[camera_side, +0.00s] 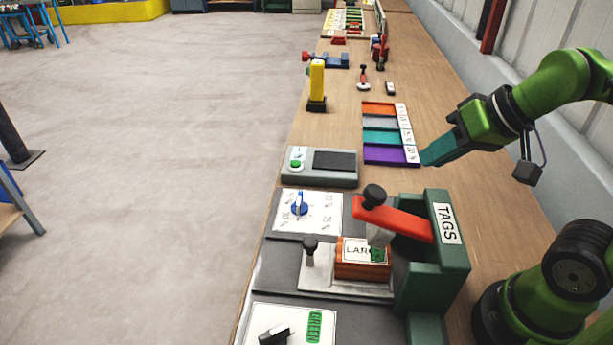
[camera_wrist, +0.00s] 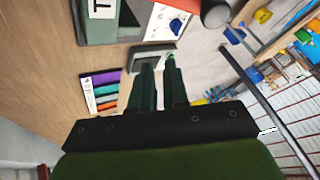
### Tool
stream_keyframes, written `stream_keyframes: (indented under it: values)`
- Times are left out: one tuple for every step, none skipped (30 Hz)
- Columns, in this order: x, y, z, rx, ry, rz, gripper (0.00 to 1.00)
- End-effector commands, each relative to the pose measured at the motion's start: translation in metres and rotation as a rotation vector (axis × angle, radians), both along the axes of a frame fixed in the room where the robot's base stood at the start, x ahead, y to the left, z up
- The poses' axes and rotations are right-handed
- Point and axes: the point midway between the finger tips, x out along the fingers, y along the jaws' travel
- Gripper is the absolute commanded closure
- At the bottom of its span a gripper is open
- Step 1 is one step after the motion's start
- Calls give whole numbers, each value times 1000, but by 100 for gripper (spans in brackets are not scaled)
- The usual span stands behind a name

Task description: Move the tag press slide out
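The tag press (camera_side: 440,275) is a dark green body labelled TAGS on the bench, with a red lever (camera_side: 395,218) topped by a black knob. Its slide (camera_side: 325,281) is a pale plate with an upright black knob (camera_side: 310,247) at its left end. An orange-brown block with a LARGE tag (camera_side: 357,251) sits on the slide, partly below the lever. My gripper (camera_side: 432,155) is in the air near the colour tray, behind the press and apart from it. In the wrist view its fingers (camera_wrist: 158,65) have a narrow, empty gap. Part of the press (camera_wrist: 97,28) shows there; the slide's knob cannot be made out.
A tray with coloured rows (camera_side: 390,110) and a grey device with a green button (camera_side: 310,166) stand behind the press. A dial panel (camera_side: 300,209) with a blue knob adjoins it. A yellow-and-black upright item (camera_side: 316,83) stands farther back. Space above the bench's left edge is free.

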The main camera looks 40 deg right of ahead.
Motion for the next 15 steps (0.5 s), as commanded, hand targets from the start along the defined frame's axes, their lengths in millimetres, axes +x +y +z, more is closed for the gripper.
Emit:
stream_keyframes:
  values:
    - [3,3,2,-20,9,37,77]
    - [6,6,4,-40,19,70,72]
    - [10,10,6,-77,34,132,66]
    - [14,14,9,-109,47,191,62]
    - [19,19,11,-147,62,259,57]
    - [27,27,15,-202,82,362,51]
    - [33,34,17,-244,99,449,46]
    - [39,41,19,-288,115,540,43]
    - [48,51,21,-345,136,663,43]
    - [54,60,22,-385,151,756,43]
    - [60,68,22,-424,164,850,43]
    - [68,80,22,-473,181,974,43]
    - [73,89,21,-507,192,1065,43]
    - [79,98,20,-538,202,1155,43]
    - [85,109,18,-574,215,1267,43]
